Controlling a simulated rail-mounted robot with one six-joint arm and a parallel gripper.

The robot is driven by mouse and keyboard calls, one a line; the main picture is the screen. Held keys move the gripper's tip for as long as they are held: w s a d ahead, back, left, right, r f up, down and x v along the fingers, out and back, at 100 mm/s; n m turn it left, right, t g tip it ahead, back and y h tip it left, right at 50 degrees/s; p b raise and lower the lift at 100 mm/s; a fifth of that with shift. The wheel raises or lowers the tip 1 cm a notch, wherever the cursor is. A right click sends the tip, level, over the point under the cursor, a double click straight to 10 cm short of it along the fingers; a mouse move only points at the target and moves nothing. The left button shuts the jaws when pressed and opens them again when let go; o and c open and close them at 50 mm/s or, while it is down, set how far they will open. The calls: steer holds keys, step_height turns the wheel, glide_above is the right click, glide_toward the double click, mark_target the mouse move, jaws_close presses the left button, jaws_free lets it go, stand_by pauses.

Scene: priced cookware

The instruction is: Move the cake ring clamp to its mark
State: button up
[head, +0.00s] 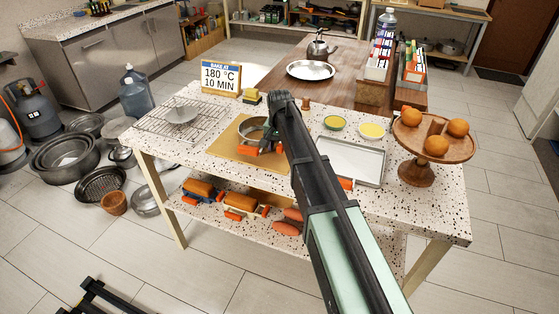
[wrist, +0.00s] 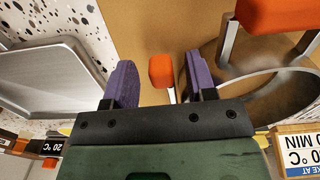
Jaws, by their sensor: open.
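The cake ring clamp is a metal ring (head: 250,128) with orange grips, standing on a tan mat (head: 226,143) on the speckled table. In the wrist view the ring (wrist: 255,98) lies at the right, with a large orange grip (wrist: 270,14) above it. A smaller orange grip (wrist: 162,70) on a thin metal stem shows between the two purple fingers of my gripper (wrist: 159,66). The fingers are open, with a visible gap on each side of that grip. In the head view my arm hides the fingers and part of the clamp. I cannot make out the mark.
A wire rack (head: 165,122) with a pale bowl is at the left, and a bake sign (head: 221,78) stands behind. A metal tray (head: 350,160), two small bowls and a wooden fruit stand (head: 418,172) are at the right. Several orange items lie on the lower shelf.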

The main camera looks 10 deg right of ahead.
steer(key=shift+f, duration=0.6)
steer(key=shift+r, duration=0.15)
jaws_close()
